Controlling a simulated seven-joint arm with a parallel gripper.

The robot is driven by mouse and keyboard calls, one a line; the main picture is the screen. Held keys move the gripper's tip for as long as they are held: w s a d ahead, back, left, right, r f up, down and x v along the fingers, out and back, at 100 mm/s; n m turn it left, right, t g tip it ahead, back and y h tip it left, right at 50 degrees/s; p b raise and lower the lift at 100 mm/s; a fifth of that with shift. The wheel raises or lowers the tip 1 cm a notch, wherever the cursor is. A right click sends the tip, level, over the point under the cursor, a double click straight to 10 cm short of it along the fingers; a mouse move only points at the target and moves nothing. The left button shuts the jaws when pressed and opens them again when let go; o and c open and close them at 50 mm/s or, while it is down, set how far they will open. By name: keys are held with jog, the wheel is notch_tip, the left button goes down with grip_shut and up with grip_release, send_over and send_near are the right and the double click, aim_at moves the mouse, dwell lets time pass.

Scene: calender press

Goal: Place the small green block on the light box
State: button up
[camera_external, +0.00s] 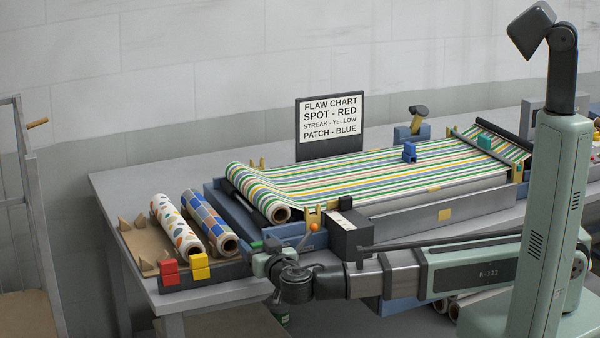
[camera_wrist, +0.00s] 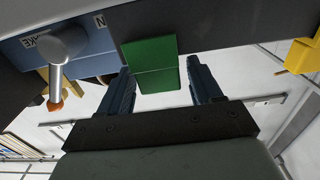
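The small green block (camera_wrist: 150,62) lies between the two fingers of my gripper (camera_wrist: 159,68) in the wrist view. A narrow gap shows between the block and the right finger, so my gripper looks open around it. In the external view, part of a green block (camera_external: 257,245) shows just behind my gripper (camera_external: 262,260), at the front edge of the press. My wrist hides part of this spot. Which thing is the light box I cannot tell for sure; a dark box with a pale top (camera_external: 348,226) stands to the right of my gripper.
Red (camera_external: 169,271) and yellow (camera_external: 200,266) blocks sit at the tray's front edge to the left, before patterned rolls (camera_external: 176,224). A lever with an orange tip (camera_wrist: 57,105) is close by on the left in the wrist view. Striped cloth (camera_external: 370,172) covers the press, with a blue block (camera_external: 409,152) on it.

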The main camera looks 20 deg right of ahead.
jog(key=shift+o, duration=0.4)
jog(key=s, duration=1.3)
jog(key=shift+s+d+r, duration=0.1)
jog(key=shift+s+r, duration=0.05)
jog(key=shift+s, duration=0.25)
jog(key=shift+w, duration=6.9)
